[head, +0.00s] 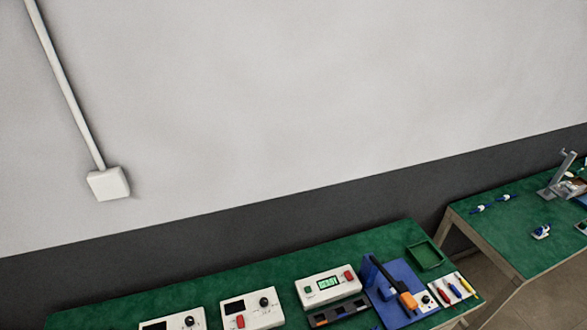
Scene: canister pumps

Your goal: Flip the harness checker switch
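Several white instrument boxes stand on the green workbench (150,302) at the bottom of the head view. One box (312,300) has a lit green display, a green button on its left and a red button (349,275) on its right. To its left, a second box (265,319) has a dark display, a black knob and a red switch (240,321). A third box (160,325) with a dark display and a knob is cut by the bottom edge. I cannot tell which box is the harness checker. Neither gripper is in view.
A blue stand (402,268) with an orange-and-black tool, a green tray (438,262) and a white holder (440,302) with coloured tools crowd the bench's right end. A gap separates a second green bench (505,225). A white wall box (108,184) hangs above.

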